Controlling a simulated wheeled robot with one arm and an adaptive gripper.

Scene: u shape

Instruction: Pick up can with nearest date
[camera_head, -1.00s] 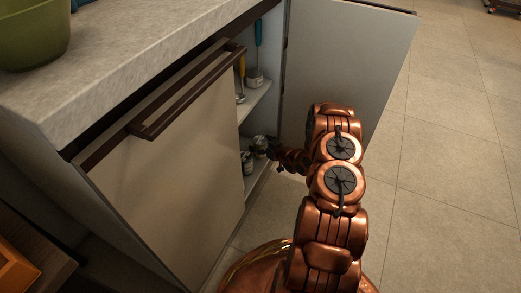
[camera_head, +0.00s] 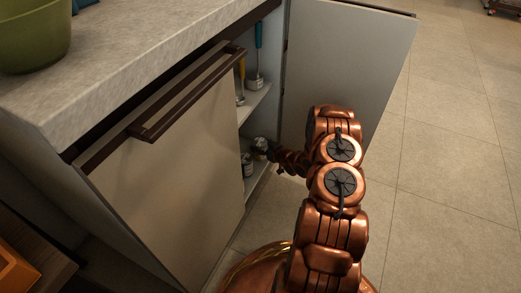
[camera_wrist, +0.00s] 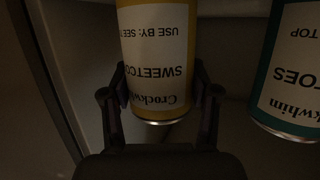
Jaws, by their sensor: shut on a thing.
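A yellow can (camera_wrist: 156,55) with a white label is between the two fingers of my gripper (camera_wrist: 160,105) in the wrist view. The label appears upside down and reads "SWEETCO" and "USE BY: SEE T"; no date can be read. My gripper is shut on this can. A teal can (camera_wrist: 290,75) with a white label ending in "TOES" and "TOP" stands to the right, apart from the gripper. In the head view my gripper (camera_head: 270,149) is small and dark at the lower cabinet shelf, with a can (camera_head: 247,164) beside it.
The cabinet door (camera_head: 345,70) stands open to the right of my arm. The closed front (camera_head: 170,165) with a dark handle (camera_head: 190,95) is on the left. An upper shelf (camera_head: 254,101) holds utensils. The floor (camera_head: 450,190) on the right is clear.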

